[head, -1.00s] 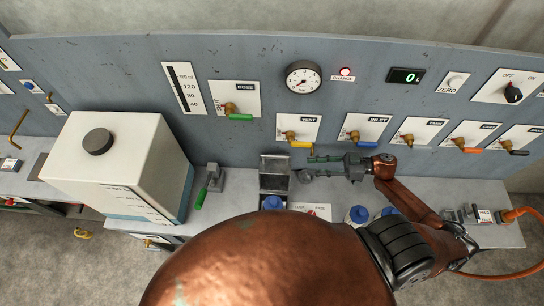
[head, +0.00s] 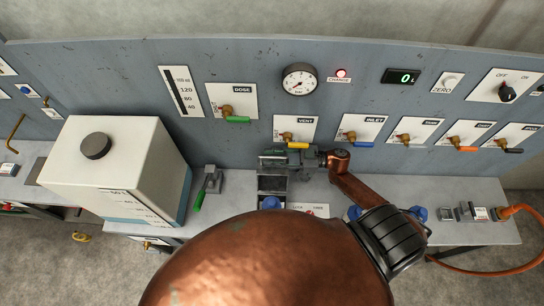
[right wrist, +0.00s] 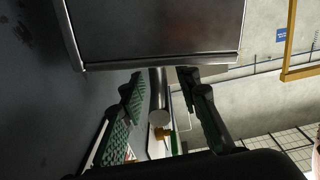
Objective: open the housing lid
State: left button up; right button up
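The housing (head: 272,184) is a small grey metal box on the bench, in front of the panel. Its upper face looks dark, and its far part, where a lighter plate stood upright earlier, is now largely behind my right gripper (head: 270,161). That gripper reaches in from the right, across the back of the housing. In the right wrist view a broad grey metal plate (right wrist: 155,32), likely the lid, fills the top, just beyond the fingertips. The green-padded fingers (right wrist: 160,88) are spread with nothing held between them. I cannot tell whether they touch the plate. My left gripper is not in view.
A white tank (head: 120,165) with a dark cap and a green-handled lever (head: 205,188) stand left of the housing. The yellow-handled VENT valve (head: 294,140) is close behind my right gripper. An orange hose (head: 520,212) is at the right.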

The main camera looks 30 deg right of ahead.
jog(key=shift+c, duration=0.5)
grip_shut()
